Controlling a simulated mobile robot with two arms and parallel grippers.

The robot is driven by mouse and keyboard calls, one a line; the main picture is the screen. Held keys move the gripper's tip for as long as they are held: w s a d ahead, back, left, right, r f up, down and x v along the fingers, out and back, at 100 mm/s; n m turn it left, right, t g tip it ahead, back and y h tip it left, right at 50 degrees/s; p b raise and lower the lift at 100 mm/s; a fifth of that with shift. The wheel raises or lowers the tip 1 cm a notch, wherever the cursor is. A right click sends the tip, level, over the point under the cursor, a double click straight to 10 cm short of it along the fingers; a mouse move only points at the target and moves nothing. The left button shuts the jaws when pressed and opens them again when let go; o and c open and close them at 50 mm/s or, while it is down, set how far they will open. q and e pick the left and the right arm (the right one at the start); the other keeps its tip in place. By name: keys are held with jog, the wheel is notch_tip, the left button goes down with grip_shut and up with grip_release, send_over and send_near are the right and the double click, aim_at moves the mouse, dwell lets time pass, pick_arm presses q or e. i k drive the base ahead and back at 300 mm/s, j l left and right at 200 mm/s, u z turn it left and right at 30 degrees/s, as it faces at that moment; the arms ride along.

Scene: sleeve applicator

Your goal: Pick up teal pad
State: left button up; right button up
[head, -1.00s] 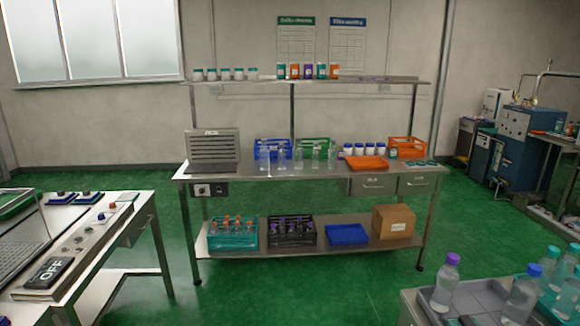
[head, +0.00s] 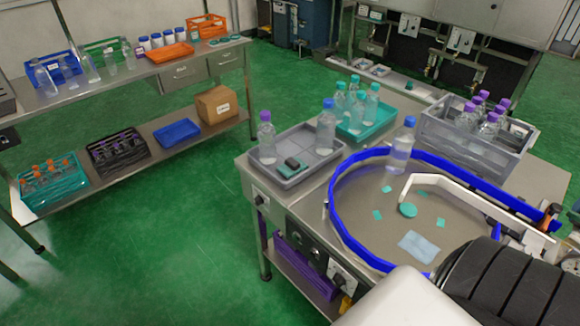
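A round teal pad (head: 408,210) lies on the round steel table top (head: 360,215), close to the end of a white bent guide arm (head: 470,198). Several small flat teal pieces, such as one teal square (head: 377,215), lie scattered around it. Neither of my grippers shows in the head view.
A blue rail (head: 338,205) rims the round top. A pale blue cloth (head: 419,246) and a blue-capped bottle (head: 401,148) are on it. A grey tray (head: 272,178), a teal tray (head: 378,125) and a grey crate (head: 440,140) stand behind. Green floor lies open at left.

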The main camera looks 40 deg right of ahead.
aim_at(292, 168)
jog(key=z, duration=1.8)
